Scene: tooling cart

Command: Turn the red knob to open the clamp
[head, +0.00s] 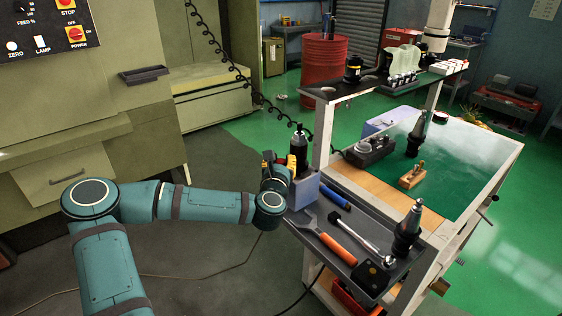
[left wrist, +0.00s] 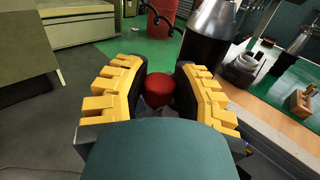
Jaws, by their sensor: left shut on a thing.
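The red knob (left wrist: 159,90) shows in the left wrist view between the yellow fingers of my left gripper (left wrist: 158,72). The fingers are shut on it from both sides. A black tool holder (head: 299,145) stands upright in the block. Its grey metal cone (left wrist: 212,18) shows just beyond the right finger in the wrist view. The clamp's jaws cannot be made out. My right gripper is not in view.
The cart's grey tray (head: 325,262) holds an orange-handled wrench (head: 335,247), a ratchet (head: 357,232) and another black tool holder (head: 407,232). A raised black shelf (head: 340,90) stands behind. A control-panel machine (head: 60,110) is at the left. Open floor lies between.

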